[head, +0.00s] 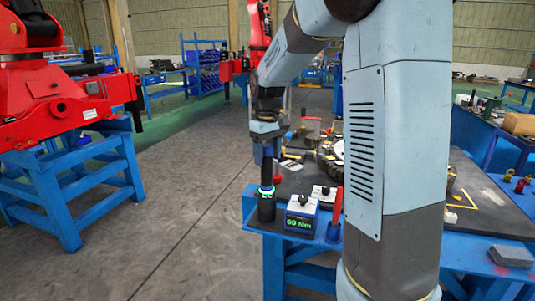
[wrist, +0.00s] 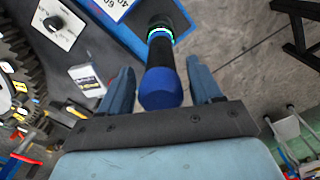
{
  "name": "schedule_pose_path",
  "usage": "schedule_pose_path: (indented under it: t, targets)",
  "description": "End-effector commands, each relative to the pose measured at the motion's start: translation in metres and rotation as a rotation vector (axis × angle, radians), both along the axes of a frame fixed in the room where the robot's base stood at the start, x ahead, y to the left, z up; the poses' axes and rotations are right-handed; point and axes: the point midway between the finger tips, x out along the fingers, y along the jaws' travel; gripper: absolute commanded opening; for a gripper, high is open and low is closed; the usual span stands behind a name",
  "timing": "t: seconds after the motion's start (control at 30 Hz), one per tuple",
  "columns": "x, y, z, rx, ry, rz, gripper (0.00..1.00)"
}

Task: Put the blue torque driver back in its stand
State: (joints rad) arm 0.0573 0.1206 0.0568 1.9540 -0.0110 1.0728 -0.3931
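The blue torque driver has a blue cap (wrist: 160,90) and a black body. It stands upright on the blue table's near left corner, with its lower end at a black cylindrical holder (head: 266,210). A glowing green ring (wrist: 160,34) circles it just above the holder. My gripper (head: 266,155) points straight down over the driver. In the wrist view, the two fingers (wrist: 160,72) stand on either side of the driver with gaps showing, so it is open around the driver and not clamped. How deep the driver sits in the holder is hidden.
Beside the holder is a blue box with a green Nm display (head: 301,216). A red-handled tool (head: 336,213) stands to its right. Large gears (head: 333,160) lie farther back on the table. Open floor (head: 170,220) lies left; a red robot arm (head: 65,95) stands beyond it.

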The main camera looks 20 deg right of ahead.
Motion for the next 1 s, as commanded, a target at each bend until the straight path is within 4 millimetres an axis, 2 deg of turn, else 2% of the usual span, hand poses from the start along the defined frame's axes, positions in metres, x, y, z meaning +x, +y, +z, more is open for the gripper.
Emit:
schedule_pose_path:
  t: [0.1,0.53,1.0]
  targets:
    - [0.0,0.0,0.0,0.0,0.001,0.0,0.75]
    - [0.0,0.0,0.001,0.0,0.002,0.0,0.75]
    - [0.0,0.0,0.03,0.0,0.001,0.0,0.75]
